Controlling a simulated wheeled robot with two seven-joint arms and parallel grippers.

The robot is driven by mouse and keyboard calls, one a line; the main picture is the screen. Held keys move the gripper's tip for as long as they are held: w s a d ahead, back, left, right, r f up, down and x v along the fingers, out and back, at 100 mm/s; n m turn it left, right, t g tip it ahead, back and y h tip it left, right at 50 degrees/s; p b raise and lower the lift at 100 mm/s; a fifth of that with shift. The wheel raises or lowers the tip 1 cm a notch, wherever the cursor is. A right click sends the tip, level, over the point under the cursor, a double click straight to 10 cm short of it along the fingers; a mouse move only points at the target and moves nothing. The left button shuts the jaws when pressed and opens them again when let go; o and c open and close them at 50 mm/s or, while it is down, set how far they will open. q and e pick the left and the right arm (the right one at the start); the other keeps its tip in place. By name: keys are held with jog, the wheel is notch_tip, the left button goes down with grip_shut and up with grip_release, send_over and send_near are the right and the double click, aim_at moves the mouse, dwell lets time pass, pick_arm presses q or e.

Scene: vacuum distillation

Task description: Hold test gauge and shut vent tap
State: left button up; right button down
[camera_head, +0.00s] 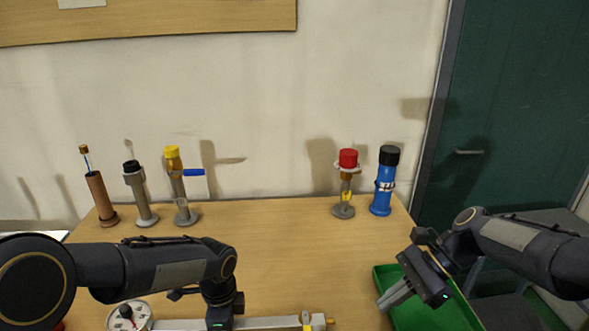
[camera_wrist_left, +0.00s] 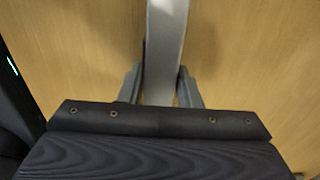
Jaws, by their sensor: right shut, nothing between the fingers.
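A long pale bar lies along the front of the table, with a round white dial gauge (camera_head: 128,316) at its left end. My left gripper (camera_head: 220,322) is at the middle of the bar. In the left wrist view its fingers (camera_wrist_left: 163,82) press on both sides of the grey bar (camera_wrist_left: 165,40). My right gripper (camera_head: 385,304) is shut and empty, above the left edge of the green tray and apart from the tap.
The green tray (camera_head: 440,313) is at the front right. At the back left stand a brown tube (camera_head: 101,196), a black-capped fitting (camera_head: 138,194) and a yellow-capped fitting with a blue lever (camera_head: 193,172). A red-capped fitting (camera_head: 348,160) and a blue cylinder (camera_head: 384,190) stand back right. The table's middle is clear.

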pick_arm(q)
jog(key=o, duration=0.4)
notch_tip(320, 180, up, 12)
jog(key=shift+r, duration=0.1)
dwell(0.4)
jog(key=s+a+r+n+t+h, duration=0.2)
jog(key=s+a+r+n+h, duration=0.1)
jog(key=s+a+n, duration=0.7)
jog(key=s+f+n+t, duration=0.1)
jog(key=s+n, duration=0.2)
jog(key=s+n+t+p, duration=0.1)
jog(key=s+n, duration=0.2)
jog(key=s, duration=0.1)
jog(key=s+f+n+t, duration=0.1)
jog(key=s+n, duration=0.2)
jog(key=s, duration=0.1)
jog(key=shift+s+d+f+n+t+h, duration=0.15)
jog(key=shift+d+f+n+t+h, duration=0.15)
jog(key=shift+d+n+h, duration=0.1)
pick_arm(e)
jog(key=s+a+n+t+h, duration=0.1)
jog(key=s+n+t+h, duration=0.4)
jog(key=s+n, duration=1)
jog(key=shift+s+r+t, duration=0.35)
jog(key=shift+s+t, duration=0.45)
jog(key=shift+s, duration=0.05)
